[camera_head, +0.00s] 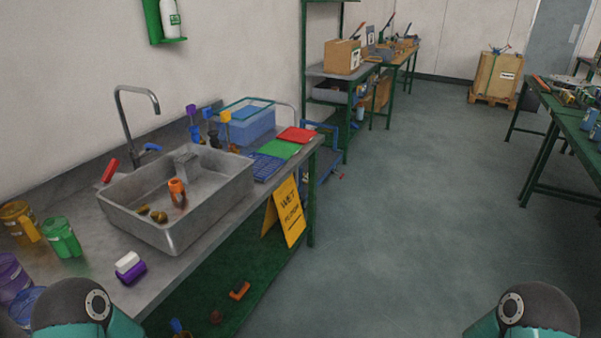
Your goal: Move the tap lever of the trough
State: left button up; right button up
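A grey metal trough (183,222) stands on the bench at the left. Behind it rises a gooseneck tap (120,115) with its spout bent toward the trough. A red lever (110,171) tilts up at the trough's left back corner. A small blue lever (151,148) is near the foot of the tap. In the trough lie an orange and dark item and a couple of brownish round pieces. Only rounded grey and teal parts of my arms show at the bottom left and bottom right; neither gripper is in view.
Green and yellow containers (61,238) and a purple-and-white item (130,268) stand on the bench near the trough. A blue bin (248,125) and coloured boards are at its far end. A yellow wet-floor sign (288,211) leans against the bench. Open floor lies to the right.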

aim_at(150, 145)
jog(key=u, duration=0.55)
jog(key=k, duration=1.25)
jog(key=u, duration=0.1)
jog(key=i, duration=0.85)
jog(key=z, duration=0.7)
jog(key=i, duration=0.95)
jog(key=u, duration=0.6)
jog(key=i, duration=0.55)
jog(key=u, duration=0.5)
jog(key=k, duration=0.9)
